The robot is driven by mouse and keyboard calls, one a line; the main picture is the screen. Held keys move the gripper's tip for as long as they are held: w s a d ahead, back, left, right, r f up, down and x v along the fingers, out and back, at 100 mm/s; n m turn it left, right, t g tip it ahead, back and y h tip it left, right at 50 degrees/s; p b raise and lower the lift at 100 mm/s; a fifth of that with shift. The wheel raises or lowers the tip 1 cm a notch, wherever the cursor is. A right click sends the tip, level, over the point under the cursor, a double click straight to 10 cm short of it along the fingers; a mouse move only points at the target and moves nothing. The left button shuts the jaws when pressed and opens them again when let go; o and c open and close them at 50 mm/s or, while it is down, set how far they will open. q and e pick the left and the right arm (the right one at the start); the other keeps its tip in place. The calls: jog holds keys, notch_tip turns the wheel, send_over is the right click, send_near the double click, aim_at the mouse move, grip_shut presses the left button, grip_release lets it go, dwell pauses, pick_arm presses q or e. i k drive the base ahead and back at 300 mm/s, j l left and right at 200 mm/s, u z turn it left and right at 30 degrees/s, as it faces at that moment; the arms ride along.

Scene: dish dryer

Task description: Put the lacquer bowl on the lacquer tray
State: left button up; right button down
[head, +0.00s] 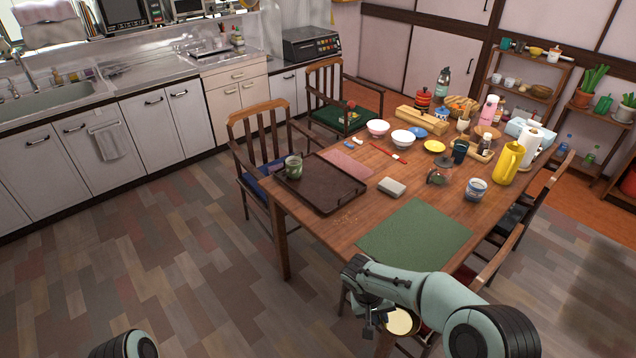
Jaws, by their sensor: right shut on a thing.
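The lacquer tray (314,196) is dark brown and lies flat at the left end of the wooden table, with a green mug (293,167) at its far left corner. My right gripper (372,322) is low in front of the table's near edge, pointing down and shut.
A green mat (415,235) lies near the table's front edge, with a grey box (391,187) and a glass pot (440,171) behind it. White and pink bowls (403,139) and several other items crowd the far side. Chairs surround the table; the floor on the left is clear.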

aim_at(332, 191)
jog(key=i+j, duration=0.5)
jog(key=j, duration=0.15)
jog(key=i+j, duration=0.45)
jog(key=j, duration=0.15)
